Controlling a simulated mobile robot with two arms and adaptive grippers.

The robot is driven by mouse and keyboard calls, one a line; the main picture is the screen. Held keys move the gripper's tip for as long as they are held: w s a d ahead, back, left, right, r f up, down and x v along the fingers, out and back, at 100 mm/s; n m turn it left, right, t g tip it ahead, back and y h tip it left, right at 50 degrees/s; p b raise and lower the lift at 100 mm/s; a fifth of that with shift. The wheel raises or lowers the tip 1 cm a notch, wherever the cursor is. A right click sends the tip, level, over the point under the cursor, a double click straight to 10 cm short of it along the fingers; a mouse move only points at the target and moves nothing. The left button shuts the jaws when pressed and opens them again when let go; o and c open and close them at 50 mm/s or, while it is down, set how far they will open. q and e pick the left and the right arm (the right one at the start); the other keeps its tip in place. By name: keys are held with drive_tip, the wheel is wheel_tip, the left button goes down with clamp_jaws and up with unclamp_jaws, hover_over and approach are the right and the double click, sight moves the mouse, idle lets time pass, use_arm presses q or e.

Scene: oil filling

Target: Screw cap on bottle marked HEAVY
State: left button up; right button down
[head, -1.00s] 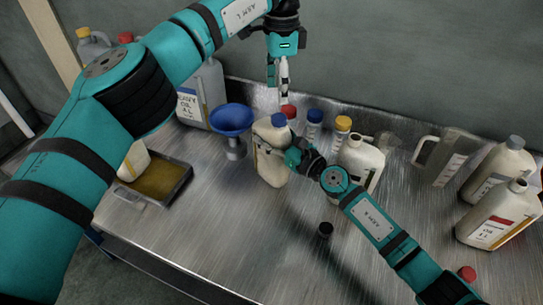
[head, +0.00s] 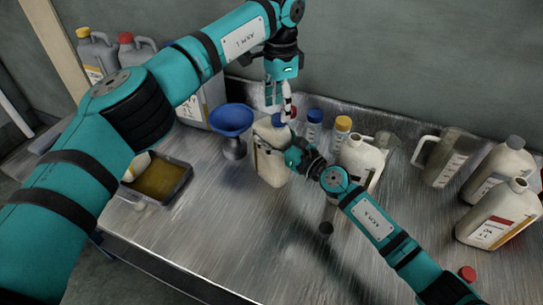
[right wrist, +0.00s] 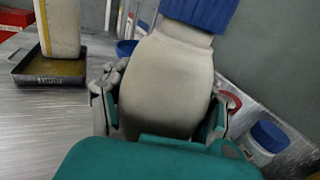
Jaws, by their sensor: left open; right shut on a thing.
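A cream bottle (head: 269,163) with a blue cap (head: 278,123) at its neck stands upright on the metal bench, mid-picture in the head view. It fills the middle of the right wrist view (right wrist: 165,85), with the blue cap (right wrist: 200,12) at the top edge. No HEAVY marking shows on its visible faces. My right gripper (head: 270,149) is shut on the bottle's upper body from the right. My left gripper (head: 279,109) points down, open, with its fingertips at the blue cap. I cannot tell whether they touch it.
A blue funnel (head: 231,120) stands close left of the bottle, and an oil tray (head: 183,183) lies farther left. Blue-capped and yellow-capped containers (head: 342,130) and an open cream jug (head: 360,160) stand to the right.

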sight(279, 117)
use_arm(q)
drive_tip(key=shift+f, duration=1.55)
